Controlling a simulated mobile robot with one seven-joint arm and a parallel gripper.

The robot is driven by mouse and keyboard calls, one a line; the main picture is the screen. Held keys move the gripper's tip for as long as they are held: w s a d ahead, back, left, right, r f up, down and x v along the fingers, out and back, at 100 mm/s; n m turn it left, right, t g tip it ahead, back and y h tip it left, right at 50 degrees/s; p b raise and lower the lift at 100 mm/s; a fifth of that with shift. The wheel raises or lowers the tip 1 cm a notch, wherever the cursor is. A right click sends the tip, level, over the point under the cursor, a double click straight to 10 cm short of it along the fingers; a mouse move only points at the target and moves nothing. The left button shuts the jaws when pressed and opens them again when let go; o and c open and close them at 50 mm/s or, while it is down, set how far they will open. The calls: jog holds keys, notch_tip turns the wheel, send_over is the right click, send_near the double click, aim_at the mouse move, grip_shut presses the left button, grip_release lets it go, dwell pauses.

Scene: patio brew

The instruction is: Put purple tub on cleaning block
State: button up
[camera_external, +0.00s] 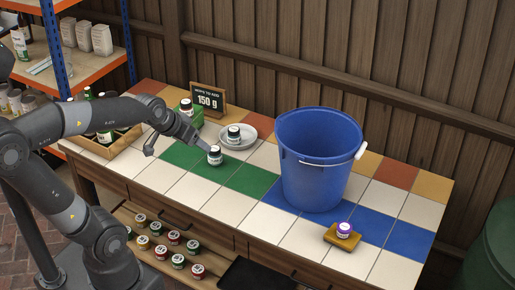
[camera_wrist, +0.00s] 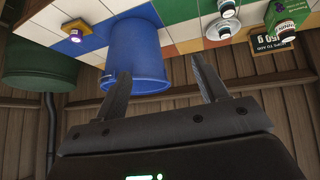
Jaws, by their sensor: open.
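The purple tub (camera_external: 344,228), with a white lid, stands upright on a yellow-brown block (camera_external: 343,241), which looks like the cleaning block, at the front right of the tiled counter. In the wrist view the scene is upside down, and the purple tub (camera_wrist: 75,37) and the block (camera_wrist: 78,26) show at the upper left. My gripper (camera_external: 181,149) is open and empty over the left half of the counter, well away from the purple tub. Its two fingers (camera_wrist: 160,66) are wide apart in the wrist view.
A large blue bucket (camera_external: 318,170) stands between my gripper and the purple tub. A dark tub (camera_external: 215,156) sits close to my gripper. Another tub (camera_external: 234,132) stands on a plate (camera_external: 252,137), and a third (camera_external: 186,105) on a green block. A sign (camera_external: 207,99) stands behind.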

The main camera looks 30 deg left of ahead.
jog(key=s+a+n+g+y, duration=0.1)
jog(key=s+a+y, duration=0.1)
jog(key=s+a, duration=0.5)
jog(key=s, duration=0.2)
jog(key=shift+s+a+r+n, duration=0.3)
jog(key=shift+s+a+r, duration=0.05)
jog(key=shift+r, duration=0.05)
dwell(0.5)
